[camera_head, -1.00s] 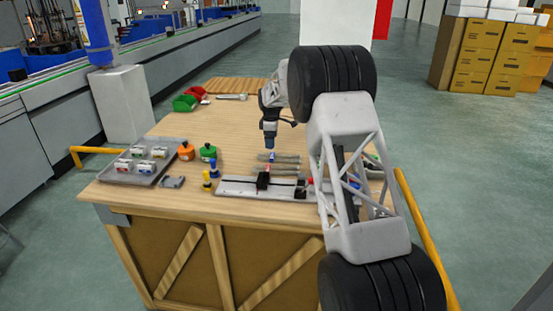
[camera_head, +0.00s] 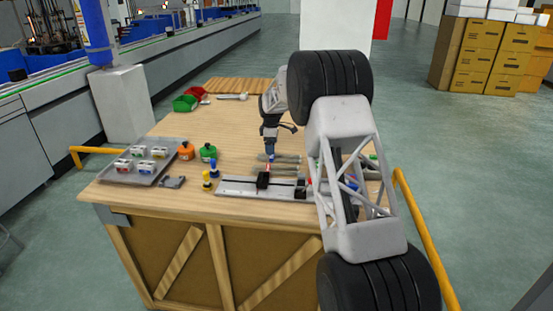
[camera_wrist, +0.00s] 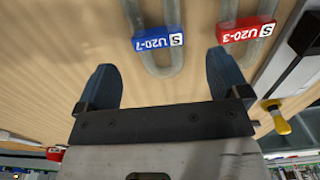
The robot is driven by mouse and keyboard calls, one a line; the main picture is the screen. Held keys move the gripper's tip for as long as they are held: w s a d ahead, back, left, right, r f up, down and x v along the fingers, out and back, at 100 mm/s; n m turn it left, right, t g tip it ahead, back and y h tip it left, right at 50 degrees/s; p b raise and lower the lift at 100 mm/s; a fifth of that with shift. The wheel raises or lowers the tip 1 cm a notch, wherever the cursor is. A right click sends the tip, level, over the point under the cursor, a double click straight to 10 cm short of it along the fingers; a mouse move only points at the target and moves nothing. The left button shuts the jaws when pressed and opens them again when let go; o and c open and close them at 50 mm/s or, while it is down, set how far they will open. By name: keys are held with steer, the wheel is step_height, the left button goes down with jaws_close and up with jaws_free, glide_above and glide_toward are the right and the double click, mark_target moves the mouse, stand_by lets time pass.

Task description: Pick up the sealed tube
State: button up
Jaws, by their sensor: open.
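My gripper (camera_wrist: 160,68) is open and empty in the wrist view, its two dark blue fingers spread above the wooden table. A grey U-shaped tube with a blue label "U20-7 S" (camera_wrist: 160,38) lies just beyond the fingertips, roughly between them. Another grey U-shaped tube with a red label "U20-3 S" (camera_wrist: 247,30) lies to its right, beyond the right finger. The far ends of both tubes are cut off. In the head view my gripper (camera_head: 269,155) points down over the grey tubes (camera_head: 288,158), too small there to read. I cannot tell which is sealed.
A metal rail (camera_head: 235,184) with a black block (camera_head: 263,180) lies at the table's front. A grey tray (camera_head: 123,176) with several labelled items is at left. Orange (camera_head: 186,150) and green (camera_head: 208,152) containers stand beside it. My arm hides the table's right part.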

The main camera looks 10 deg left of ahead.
steer(key=shift+w+f, duration=0.1)
steer(key=shift+f, duration=2.4)
steer(key=c, duration=1)
steer(key=shift+r, duration=0.1)
steer(key=shift+r, duration=4.95)
steer(key=shift+d, duration=0.1)
steer(key=s+d, duration=0.2)
steer(key=s, duration=0.4)
steer(key=s+d, duration=0.2)
steer(key=s, duration=0.5)
steer(key=s+d, duration=0.2)
steer(key=s, duration=0.5)
steer(key=shift+f, duration=0.25)
